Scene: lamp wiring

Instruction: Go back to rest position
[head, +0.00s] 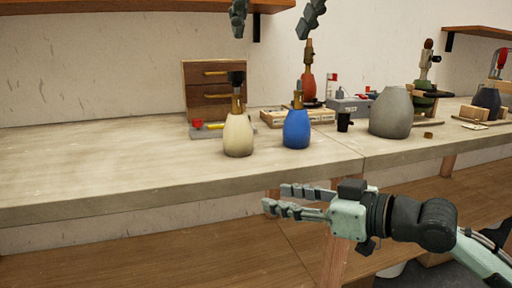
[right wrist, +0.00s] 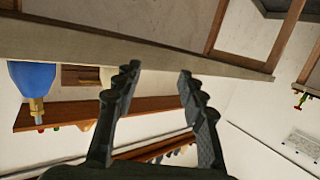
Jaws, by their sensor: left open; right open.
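My left gripper (head: 270,34) shows at the top edge of the head view only as two dark, widely separated fingers, open and empty above the bench; its arm is out of view. My right gripper (head: 275,199) is open and empty in front of the bench edge, its fingers pointing left. In the right wrist view, its two fingers (right wrist: 159,72) are apart with nothing between them. On the bench stand a cream lamp base (head: 238,136) with a brass neck and black top, and a blue lamp base (head: 297,130) with a brass neck. Neither gripper touches them.
A drawer box (head: 205,99), a grey lamp base (head: 390,114), a black cup (head: 344,123) and a grey TEST box (head: 350,106) stand on the bench (head: 100,178). A red lamp base (head: 308,88) stands behind. A shelf (head: 130,6) hangs above. The bench's left part is clear.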

